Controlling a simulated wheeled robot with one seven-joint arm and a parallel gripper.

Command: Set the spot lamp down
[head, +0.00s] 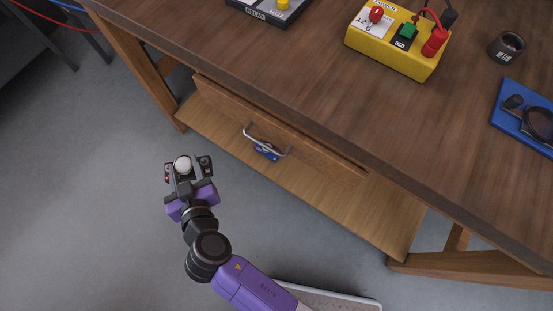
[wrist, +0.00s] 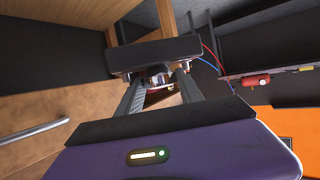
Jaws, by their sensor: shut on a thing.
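My gripper (head: 184,168) is left of the wooden workbench, in front of the drawer side and over the grey floor in the head view. It is shut on the spot lamp (head: 182,164), whose small rounded pale top shows between the fingers. In the wrist view the spot lamp (wrist: 158,77) shows as a shiny rounded piece between the two fingers. Most of the lamp's body is hidden by the gripper.
The wooden workbench (head: 300,75) carries a yellow power box (head: 400,48), a relay box (head: 268,12), a dark cup (head: 506,47) and a blue tray (head: 527,115) with dark goggles. Its drawer (head: 285,135) has a metal handle. A lower shelf (head: 390,220) lies beneath.

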